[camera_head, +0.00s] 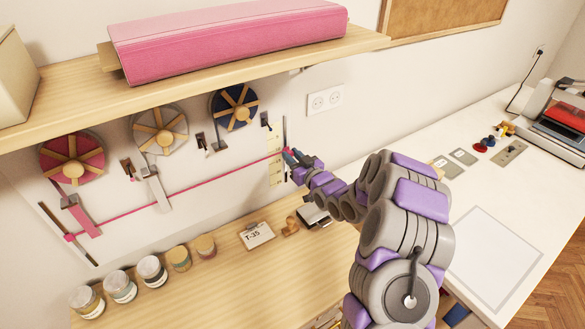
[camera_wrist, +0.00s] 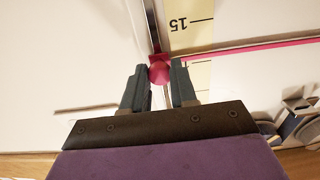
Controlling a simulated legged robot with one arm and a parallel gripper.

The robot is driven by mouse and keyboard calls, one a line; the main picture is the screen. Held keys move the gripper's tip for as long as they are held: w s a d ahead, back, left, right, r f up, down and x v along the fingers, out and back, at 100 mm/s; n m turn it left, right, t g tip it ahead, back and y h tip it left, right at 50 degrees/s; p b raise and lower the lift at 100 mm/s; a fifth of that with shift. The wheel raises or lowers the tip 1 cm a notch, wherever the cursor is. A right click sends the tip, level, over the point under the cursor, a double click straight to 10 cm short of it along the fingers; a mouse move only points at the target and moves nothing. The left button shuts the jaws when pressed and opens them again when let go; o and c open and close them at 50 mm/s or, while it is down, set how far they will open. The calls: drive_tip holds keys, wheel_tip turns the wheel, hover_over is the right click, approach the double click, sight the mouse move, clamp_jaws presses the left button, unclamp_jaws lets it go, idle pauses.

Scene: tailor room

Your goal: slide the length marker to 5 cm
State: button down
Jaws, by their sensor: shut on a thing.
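My gripper (camera_head: 291,156) is at the wall, at the right end of a pink line. In the wrist view, my gripper (camera_wrist: 160,78) is shut on a round pink knob (camera_wrist: 159,71), the length marker's handle. The knob sits on a thin metal rail (camera_wrist: 153,25). Beside the rail is a pale yellow scale (camera_wrist: 193,30), whose printed 15 appears upside down in the wrist view. The scale (camera_head: 275,172) is upright on the wall in the head view. The head view does not show the knob clearly.
Pink, white and blue ribbon reels (camera_head: 72,159) hang under a wooden shelf (camera_head: 60,108) with a pink fabric roll (camera_head: 230,38). Several jars (camera_head: 151,270) and a T-35 card (camera_head: 257,235) stand on the wooden worktop (camera_head: 220,285). A white table (camera_head: 465,205) is at right.

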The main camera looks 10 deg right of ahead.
wheel_tip(320, 180, up, 6)
drive_tip(key=shift+r+p, duration=0.15)
drive_tip(key=shift+p, duration=0.6)
drive_tip(key=c, duration=0.9)
unclamp_jaws()
drive_tip(key=p+v, duration=0.1)
drive_tip(key=v, duration=1.6)
drive_tip(key=shift+s+d, duration=0.15)
drive_tip(key=shift+d, duration=0.05)
